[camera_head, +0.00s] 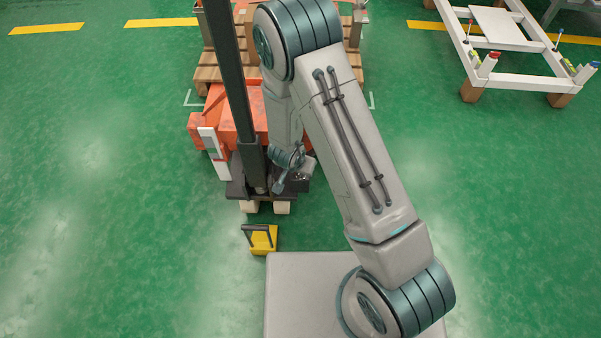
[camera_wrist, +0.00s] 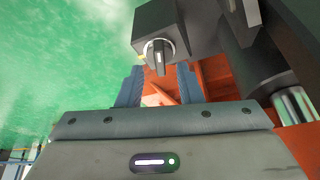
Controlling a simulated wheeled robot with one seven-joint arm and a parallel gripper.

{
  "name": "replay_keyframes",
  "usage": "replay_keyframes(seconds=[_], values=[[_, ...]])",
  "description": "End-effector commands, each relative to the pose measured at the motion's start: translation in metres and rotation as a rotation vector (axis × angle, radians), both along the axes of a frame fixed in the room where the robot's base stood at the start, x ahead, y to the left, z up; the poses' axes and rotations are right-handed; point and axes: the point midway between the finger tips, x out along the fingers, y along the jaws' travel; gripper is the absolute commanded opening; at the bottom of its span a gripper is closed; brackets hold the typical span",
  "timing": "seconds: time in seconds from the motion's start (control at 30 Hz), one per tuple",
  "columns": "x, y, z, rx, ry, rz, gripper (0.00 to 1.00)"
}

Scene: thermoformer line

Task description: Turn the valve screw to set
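The valve screw (camera_wrist: 158,54) shows in the wrist view as a dark bar-shaped knob with a pale mark on a silvery round seat. It sits on the face of a black block (camera_wrist: 158,22). My gripper (camera_wrist: 159,72) is open, with one blue-grey finger on each side of the knob's lower end. The knob appears just at or beyond the fingertips; I cannot tell whether a finger touches it. In the head view, my wrist hangs low beside the black base (camera_head: 240,188) of the orange lift truck (camera_head: 222,122). The screw cannot be made out there.
A dark upright mast (camera_head: 232,80) stands close to the left of my arm. A yellow block with a black handle (camera_head: 264,240) lies on the floor in front of the truck. A white frame (camera_head: 515,45) stands at the back right. Green floor is free on both sides.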

Motion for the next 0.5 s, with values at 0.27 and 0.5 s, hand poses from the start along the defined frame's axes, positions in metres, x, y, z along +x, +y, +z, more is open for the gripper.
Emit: replay_keyframes(seconds=[0.27, 0.5], values=[[0.008, -0.003, -0.022, 0.001, 0.001, 0.001, 0.33], [0.008, -0.003, -0.022, 0.001, 0.001, 0.001, 0.33]])
